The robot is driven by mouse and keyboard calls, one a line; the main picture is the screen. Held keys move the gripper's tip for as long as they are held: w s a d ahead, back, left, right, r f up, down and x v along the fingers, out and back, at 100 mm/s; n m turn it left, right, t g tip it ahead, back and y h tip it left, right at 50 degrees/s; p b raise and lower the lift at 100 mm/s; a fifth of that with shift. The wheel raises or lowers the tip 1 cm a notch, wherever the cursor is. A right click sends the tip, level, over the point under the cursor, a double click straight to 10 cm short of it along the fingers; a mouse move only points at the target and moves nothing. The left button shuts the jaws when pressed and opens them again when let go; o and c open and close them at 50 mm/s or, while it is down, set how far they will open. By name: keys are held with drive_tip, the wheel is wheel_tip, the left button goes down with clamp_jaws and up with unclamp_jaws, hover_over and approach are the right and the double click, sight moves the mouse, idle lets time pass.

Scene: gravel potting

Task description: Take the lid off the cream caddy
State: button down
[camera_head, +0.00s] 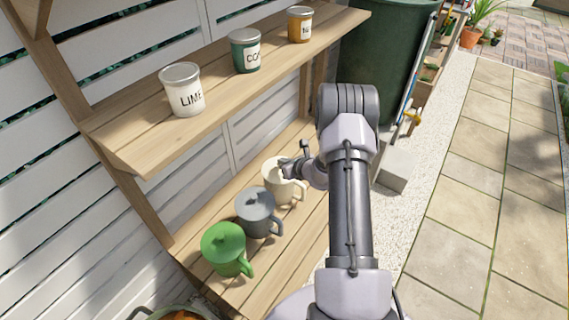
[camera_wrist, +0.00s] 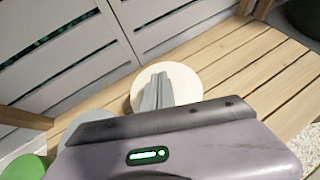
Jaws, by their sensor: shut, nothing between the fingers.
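The cream caddy (camera_head: 285,193) stands on the lower shelf, at the far end of a row with a grey caddy (camera_head: 257,220) and a green caddy (camera_head: 226,258). It has a handle on its right side. Its round cream lid (camera_wrist: 187,79) is on it in the wrist view. My gripper (camera_head: 287,168) is at the top of the cream caddy, in front of part of the lid. In the wrist view my gripper (camera_wrist: 161,88) has its fingers together over the lid, with nothing held. They hide the lid's middle; I cannot tell if they touch it.
The upper shelf (camera_head: 220,107) holds a white LIME jar (camera_head: 184,98), a green jar (camera_head: 245,57) and an amber jar (camera_head: 300,27). A slatted wall stands behind. A large dark green bin (camera_head: 385,50) stands past the shelves. Paving lies to the right.

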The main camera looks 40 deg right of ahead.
drive_tip(key=shift+s+f, duration=0.15)
drive_tip(key=shift+f, duration=0.1)
